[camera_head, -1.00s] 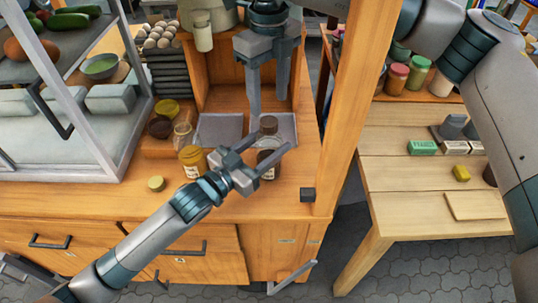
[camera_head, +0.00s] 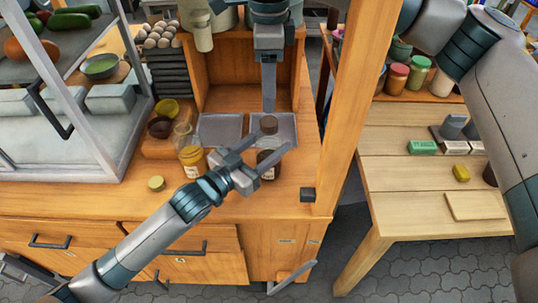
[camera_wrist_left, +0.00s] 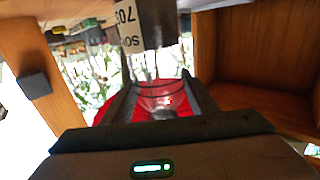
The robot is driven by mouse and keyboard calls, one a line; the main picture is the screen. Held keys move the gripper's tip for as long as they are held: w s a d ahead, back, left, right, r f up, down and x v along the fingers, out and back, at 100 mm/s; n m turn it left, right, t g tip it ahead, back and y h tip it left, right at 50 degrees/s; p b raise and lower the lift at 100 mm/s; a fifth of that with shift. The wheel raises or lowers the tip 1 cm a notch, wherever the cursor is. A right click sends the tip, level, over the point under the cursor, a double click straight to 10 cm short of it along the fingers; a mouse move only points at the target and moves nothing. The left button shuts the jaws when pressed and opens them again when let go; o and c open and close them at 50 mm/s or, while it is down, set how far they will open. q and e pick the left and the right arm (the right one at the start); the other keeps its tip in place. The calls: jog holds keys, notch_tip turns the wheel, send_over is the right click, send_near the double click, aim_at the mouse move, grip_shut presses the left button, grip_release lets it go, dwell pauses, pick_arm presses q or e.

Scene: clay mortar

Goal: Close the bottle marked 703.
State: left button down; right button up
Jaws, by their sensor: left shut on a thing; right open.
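The bottle marked 703 (camera_head: 268,173) is dark and stands upright on the counter. Its label, reading 703 upside down, shows in the left wrist view (camera_wrist_left: 138,25). A brown cap (camera_head: 268,126) sits at the top of the bottle; I cannot tell how tight it is. My left gripper (camera_head: 274,146) is shut on the bottle from the front left, its fingers hiding part of the body. My right gripper (camera_head: 269,110) points straight down just above the cap, open, its fingers lined up one behind the other in the head view.
A yellow jar (camera_head: 191,161) and a clear glass bottle (camera_head: 183,135) stand left of the bottle. A round yellowish lid (camera_head: 156,183) lies on the counter. Grey trays (camera_head: 219,128) lie behind. A wooden post (camera_head: 345,110) rises at the right. The counter's front is mostly clear.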

aim_at(269, 121)
jog(key=shift+f, duration=0.1)
jog(key=shift+f, duration=3.9)
jog(key=c, duration=1.1)
jog(key=o, duration=1.3)
jog(key=shift+c, duration=0.2)
jog(key=shift+r, duration=0.1)
